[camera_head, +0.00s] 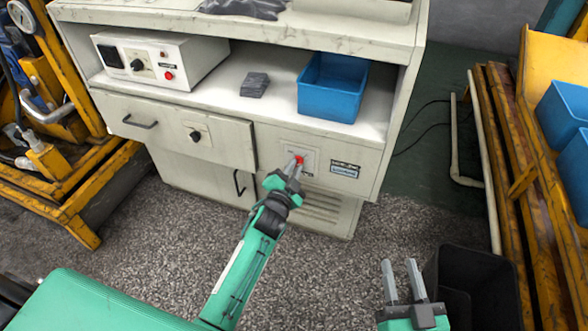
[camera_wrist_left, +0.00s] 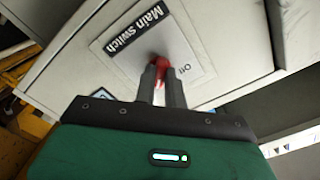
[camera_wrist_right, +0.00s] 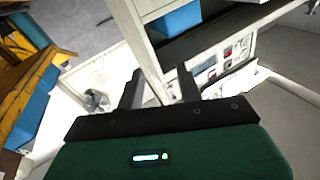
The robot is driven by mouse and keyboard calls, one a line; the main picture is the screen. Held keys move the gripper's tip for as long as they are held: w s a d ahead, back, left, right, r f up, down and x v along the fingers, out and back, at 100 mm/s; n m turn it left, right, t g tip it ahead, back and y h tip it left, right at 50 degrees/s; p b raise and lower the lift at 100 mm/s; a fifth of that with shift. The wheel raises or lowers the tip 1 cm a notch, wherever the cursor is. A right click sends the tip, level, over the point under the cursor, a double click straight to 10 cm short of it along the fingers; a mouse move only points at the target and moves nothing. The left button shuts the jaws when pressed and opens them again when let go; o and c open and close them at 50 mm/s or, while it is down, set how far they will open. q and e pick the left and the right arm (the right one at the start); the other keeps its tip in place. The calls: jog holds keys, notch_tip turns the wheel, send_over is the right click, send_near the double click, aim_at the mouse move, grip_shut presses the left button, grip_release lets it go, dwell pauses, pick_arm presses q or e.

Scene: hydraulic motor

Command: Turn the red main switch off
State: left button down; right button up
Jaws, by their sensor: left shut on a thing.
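The red main switch (camera_head: 299,159) sits on a light plate on the right front panel of the cream cabinet (camera_head: 230,128). My right gripper (camera_head: 404,268) is open and empty, low at the right in the head view and well away from the panel. Its parted fingers (camera_wrist_right: 158,88) show in the right wrist view.
A blue bin (camera_head: 332,88) and a small dark block (camera_head: 255,84) stand on the cabinet shelf beside a white control box (camera_head: 160,60). A drawer (camera_head: 175,127) is at the left front. A black bin (camera_head: 470,285) stands on the floor near my right gripper.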

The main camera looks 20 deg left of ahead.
jog(key=s+a+f+g+p, duration=0.1)
jog(key=s+f+g+p, duration=0.3)
jog(key=f, duration=0.3)
pick_arm(q)
jog(key=shift+d+n+p, duration=0.1)
jog(key=shift+n+p, duration=3.05)
jog(key=shift+n, duration=5.85)
pick_arm(e)
jog(key=s+d+f+g+h, duration=0.1)
jog(key=s+d+g+h, duration=0.1)
jog(key=d+g, duration=0.3)
jog(key=s+d+f+g+h, duration=0.2)
jog(key=s+d+g+h, duration=0.1)
jog(key=d, duration=0.4)
jog(key=shift+g+h, duration=0.6)
jog(key=shift+g, duration=0.7)
jog(key=shift+f, duration=0.1)
pick_arm(q)
jog(key=c, duration=1.5)
grip_release()
jog(key=shift+o, duration=0.2)
